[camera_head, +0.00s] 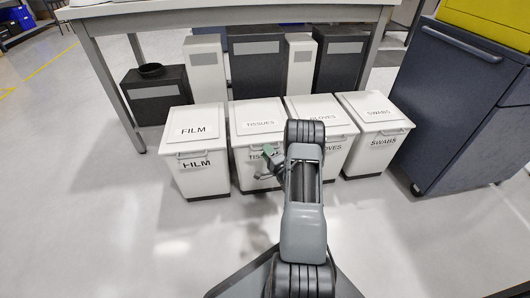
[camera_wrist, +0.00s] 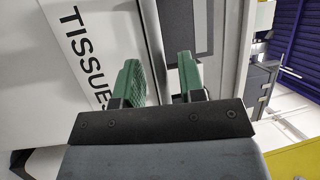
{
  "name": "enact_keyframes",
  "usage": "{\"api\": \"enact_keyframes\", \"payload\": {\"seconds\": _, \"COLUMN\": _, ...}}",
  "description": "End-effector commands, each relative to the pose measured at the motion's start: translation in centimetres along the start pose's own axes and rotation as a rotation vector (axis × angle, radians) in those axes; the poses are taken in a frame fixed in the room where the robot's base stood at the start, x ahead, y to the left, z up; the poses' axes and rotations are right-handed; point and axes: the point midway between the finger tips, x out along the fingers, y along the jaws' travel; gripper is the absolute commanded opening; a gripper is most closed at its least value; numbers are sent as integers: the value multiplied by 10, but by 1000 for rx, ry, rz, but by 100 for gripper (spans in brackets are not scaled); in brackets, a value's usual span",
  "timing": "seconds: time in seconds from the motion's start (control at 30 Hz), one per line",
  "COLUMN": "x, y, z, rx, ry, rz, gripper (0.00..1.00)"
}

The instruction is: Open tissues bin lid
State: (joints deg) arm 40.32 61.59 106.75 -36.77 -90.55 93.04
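The white tissues bin (camera_head: 240,172) stands second from left in a row, with its lid (camera_head: 262,129) closed flat. TISSUES is printed on its lid and front. My gripper (camera_head: 267,155) is in front of the bin's upper front, partly hidden by my arm. In the wrist view, my gripper (camera_wrist: 160,75) has its two green fingertips apart. The tissues bin (camera_wrist: 45,85) fills the left there, its lettering turned sideways.
The film bin (camera_head: 205,176) is to the left; the gloves bin (camera_head: 338,155) and swabs bin (camera_head: 374,152) are to the right. Taller dark and white bins stand behind under a table (camera_head: 200,15). A dark blue cabinet (camera_head: 450,100) is at right. The floor at left is clear.

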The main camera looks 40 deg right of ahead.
Motion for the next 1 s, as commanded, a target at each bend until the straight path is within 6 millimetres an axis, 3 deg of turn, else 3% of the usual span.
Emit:
{"api": "enact_keyframes", "payload": {"seconds": 0.2, "x": 17, "y": 0, "z": 0, "rx": 0, "ry": -1, "rz": -1, "gripper": 36}}
{"api": "enact_keyframes", "payload": {"seconds": 0.57, "x": 20, "y": 0, "z": 0, "rx": 0, "ry": 1, "rz": 0, "gripper": 36}}
{"api": "enact_keyframes", "payload": {"seconds": 1.0, "x": 20, "y": 0, "z": 0, "rx": 0, "ry": 0, "rz": 0, "gripper": 0}}
